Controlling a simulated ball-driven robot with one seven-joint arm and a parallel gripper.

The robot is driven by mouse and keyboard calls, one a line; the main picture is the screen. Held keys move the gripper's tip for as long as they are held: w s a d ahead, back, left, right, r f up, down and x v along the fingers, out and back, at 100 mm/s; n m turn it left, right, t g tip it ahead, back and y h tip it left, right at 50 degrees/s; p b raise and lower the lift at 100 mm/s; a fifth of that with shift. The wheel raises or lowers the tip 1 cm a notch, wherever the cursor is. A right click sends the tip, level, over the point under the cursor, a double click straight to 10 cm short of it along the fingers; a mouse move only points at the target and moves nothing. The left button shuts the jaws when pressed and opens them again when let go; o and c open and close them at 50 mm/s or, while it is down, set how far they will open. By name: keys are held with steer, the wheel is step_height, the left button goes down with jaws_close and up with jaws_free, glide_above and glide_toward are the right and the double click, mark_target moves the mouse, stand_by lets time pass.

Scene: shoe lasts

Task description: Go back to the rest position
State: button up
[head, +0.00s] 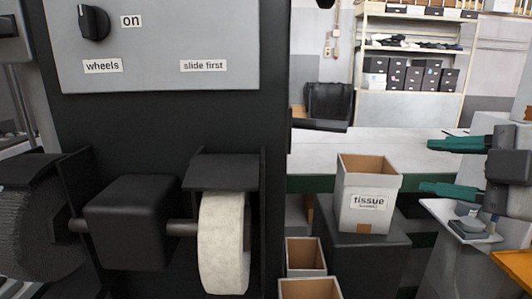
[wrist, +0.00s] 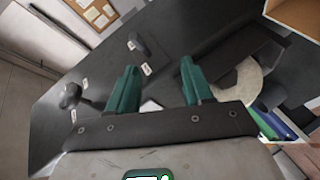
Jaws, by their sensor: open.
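My gripper (head: 452,167) is at the right of the head view, with its two green fingers spread apart and pointing left. Nothing shows between them. In the wrist view my gripper (wrist: 158,84) also shows open and empty, with a dark machine face beyond the fingers. The machine has a grey panel (head: 160,60) with a black knob (head: 94,23) beside an "on" label, plus labels "wheels" and "slide first". A pale round wheel (head: 222,243) sits on a shaft below; it also shows in the wrist view (wrist: 240,82).
Open boxes (head: 305,256) stand lower down. A pale bench (head: 330,160) lies behind, and shelves with black boxes (head: 408,77) stand at the back. The air around the fingers looks clear.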

steer(key=s+f+m+g+h, duration=0.1)
steer(key=s+f+m+g, duration=0.35)
steer(key=f, duration=1.15)
steer(key=f+m+g+h, duration=0.15)
steer(key=f+m, duration=0.65)
steer(key=f, duration=0.8)
steer(key=s+d+f+m+g+h, duration=0.2)
steer(key=s+f+m+g, duration=0.1)
steer(key=s+f, duration=0.7)
steer(key=s+d+f+m+g+h, duration=0.2)
steer(key=s+f+m+g, duration=0.1)
steer(key=s+f, duration=0.7)
steer(key=s, duration=0.3)
steer(key=shift+s+f, duration=0.25)
steer(key=shift+f, duration=0.05)
steer(key=shift+m, duration=0.25)
